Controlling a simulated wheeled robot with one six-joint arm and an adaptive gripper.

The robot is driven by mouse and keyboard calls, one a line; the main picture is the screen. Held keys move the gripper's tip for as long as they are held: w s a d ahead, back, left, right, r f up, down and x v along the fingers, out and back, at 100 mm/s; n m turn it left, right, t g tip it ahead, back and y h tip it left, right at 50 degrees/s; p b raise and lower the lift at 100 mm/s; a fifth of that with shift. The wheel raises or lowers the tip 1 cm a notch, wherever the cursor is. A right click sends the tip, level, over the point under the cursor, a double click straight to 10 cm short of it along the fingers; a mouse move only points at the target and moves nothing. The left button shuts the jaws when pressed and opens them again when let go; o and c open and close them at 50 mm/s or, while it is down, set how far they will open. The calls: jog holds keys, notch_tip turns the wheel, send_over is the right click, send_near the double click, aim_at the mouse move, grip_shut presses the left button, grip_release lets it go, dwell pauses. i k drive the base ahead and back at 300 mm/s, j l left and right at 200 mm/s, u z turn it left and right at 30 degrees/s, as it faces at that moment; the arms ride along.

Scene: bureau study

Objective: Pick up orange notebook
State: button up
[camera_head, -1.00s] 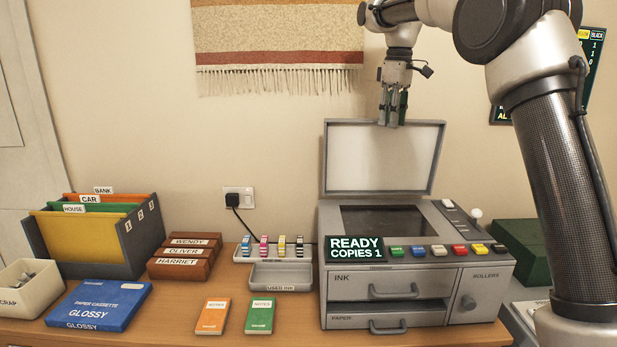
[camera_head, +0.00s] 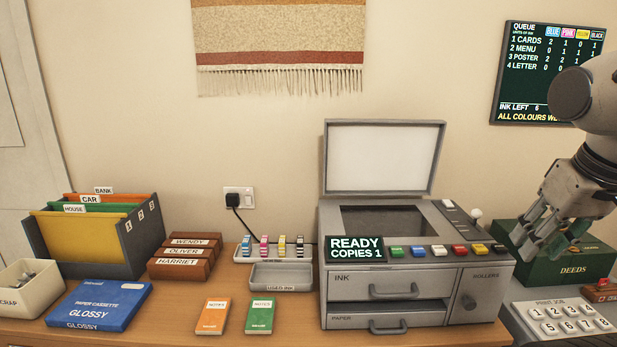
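The orange notebook (camera_head: 212,316) lies flat on the wooden desk near its front edge, with a pale label reading NOTES. A green notebook (camera_head: 260,316) of like size lies just to its right, a small gap apart. My gripper (camera_head: 535,243) is at the far right, above and in front of the green DEEDS box, well away from the orange notebook. No held thing shows.
The copier (camera_head: 415,285) stands right of the notebooks, lid raised. Behind are the used ink tray (camera_head: 282,276), brown name boxes (camera_head: 183,268) and a file holder (camera_head: 140,240). A keypad (camera_head: 565,318) and the DEEDS box (camera_head: 570,266) are at right.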

aim_at(213, 318)
jog(key=j+z, duration=0.5)
jog(key=j, duration=0.4)
jog(key=u, duration=1.35)
jog(key=i, duration=0.05)
